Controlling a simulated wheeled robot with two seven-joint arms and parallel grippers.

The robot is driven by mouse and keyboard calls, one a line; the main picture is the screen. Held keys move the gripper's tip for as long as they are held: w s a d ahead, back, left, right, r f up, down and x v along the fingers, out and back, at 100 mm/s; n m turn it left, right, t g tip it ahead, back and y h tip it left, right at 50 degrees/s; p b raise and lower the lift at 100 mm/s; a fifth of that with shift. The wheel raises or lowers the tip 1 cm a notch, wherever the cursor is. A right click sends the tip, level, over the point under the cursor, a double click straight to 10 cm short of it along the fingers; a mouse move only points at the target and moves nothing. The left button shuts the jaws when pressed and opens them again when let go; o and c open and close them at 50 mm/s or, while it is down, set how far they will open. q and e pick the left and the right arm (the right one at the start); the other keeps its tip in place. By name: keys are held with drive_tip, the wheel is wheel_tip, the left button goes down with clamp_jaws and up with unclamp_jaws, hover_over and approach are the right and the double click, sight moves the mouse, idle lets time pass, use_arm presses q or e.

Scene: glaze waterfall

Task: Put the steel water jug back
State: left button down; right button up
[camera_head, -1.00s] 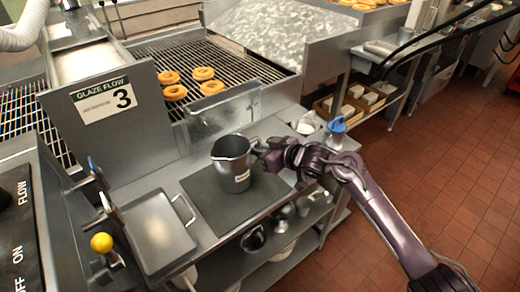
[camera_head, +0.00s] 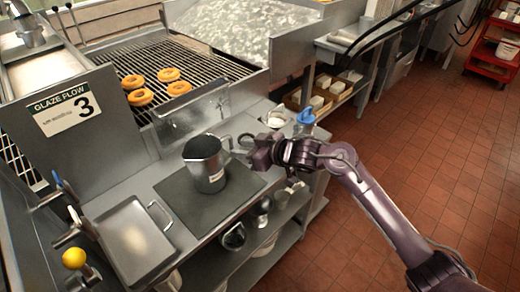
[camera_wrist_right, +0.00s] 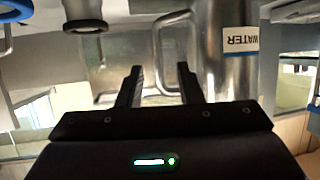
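The steel water jug (camera_head: 210,170) stands upright on a dark mat (camera_head: 243,187) on the steel counter. Its handle faces right, toward my right gripper (camera_head: 247,146). In the right wrist view, the jug (camera_wrist_right: 232,75) shows a "WATER" label, and its handle (camera_wrist_right: 160,62) is ahead of the fingers. My right gripper (camera_wrist_right: 160,85) is open, with two separated dark fingers and nothing clasped between them. Whether a finger touches the handle cannot be told. My left gripper is not in view.
A lidded steel pan (camera_head: 133,240) is left of the mat. A blue-topped container (camera_head: 305,122) stands close behind my right wrist. Red tiled floor is open at right.

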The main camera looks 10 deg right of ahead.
drive_tip(key=v, duration=0.7)
drive_tip(key=shift+s, duration=0.15)
